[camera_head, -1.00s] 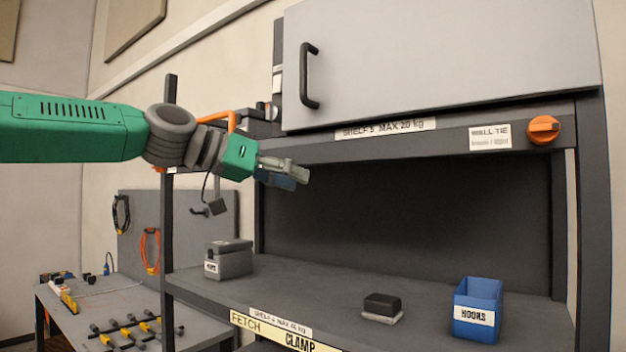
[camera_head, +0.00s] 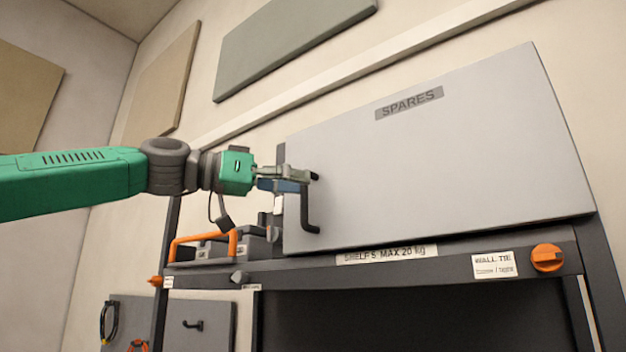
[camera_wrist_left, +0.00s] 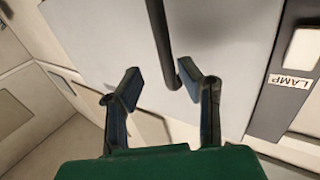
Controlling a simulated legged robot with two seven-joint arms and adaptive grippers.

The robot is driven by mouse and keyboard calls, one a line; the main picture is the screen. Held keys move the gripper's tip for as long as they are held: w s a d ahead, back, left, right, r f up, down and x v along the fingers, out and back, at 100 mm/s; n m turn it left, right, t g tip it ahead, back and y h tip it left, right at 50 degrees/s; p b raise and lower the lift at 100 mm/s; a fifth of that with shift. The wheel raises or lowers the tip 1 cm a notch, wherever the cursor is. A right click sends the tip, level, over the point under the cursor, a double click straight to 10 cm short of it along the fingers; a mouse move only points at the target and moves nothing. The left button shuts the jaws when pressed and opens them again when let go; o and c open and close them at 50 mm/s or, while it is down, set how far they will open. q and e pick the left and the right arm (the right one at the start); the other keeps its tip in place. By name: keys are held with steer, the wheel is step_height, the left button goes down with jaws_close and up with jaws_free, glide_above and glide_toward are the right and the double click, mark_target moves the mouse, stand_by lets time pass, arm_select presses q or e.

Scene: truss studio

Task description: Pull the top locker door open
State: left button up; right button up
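The top locker door (camera_head: 440,160) is a large light grey panel labelled SPARES, and it looks shut. Its black bar handle (camera_head: 307,212) runs upright near the door's left edge. My left gripper (camera_head: 312,178) is at the handle's upper part in the head view and hides some of it. In the left wrist view the two fingers (camera_wrist_left: 158,88) stand apart, with a gap between them. The handle (camera_wrist_left: 160,40) ends close to the right finger there; I cannot tell whether they touch. The door (camera_wrist_left: 100,50) fills the middle of that view. My right gripper is not in view.
Below the door is a dark shelf edge (camera_head: 430,268) with labels and an orange knob (camera_head: 547,257). A grey case with an orange handle (camera_head: 205,240) sits left of the locker. Wall panels (camera_head: 290,40) hang behind.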

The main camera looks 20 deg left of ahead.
arm_select(q)
steer(key=shift+w+d, duration=0.5)
steer(key=shift+d, duration=0.05)
steer(key=shift+w, duration=0.3)
steer(key=shift+w+a+f+p, duration=0.1)
steer(key=shift+w+p, duration=0.1)
steer(key=shift+p, duration=0.15)
steer(key=shift+a, duration=0.55)
steer(key=shift+d, duration=0.5)
steer(key=c, duration=0.5)
steer(key=shift+d, duration=0.45)
jaws_close()
steer(key=shift+a, duration=0.1)
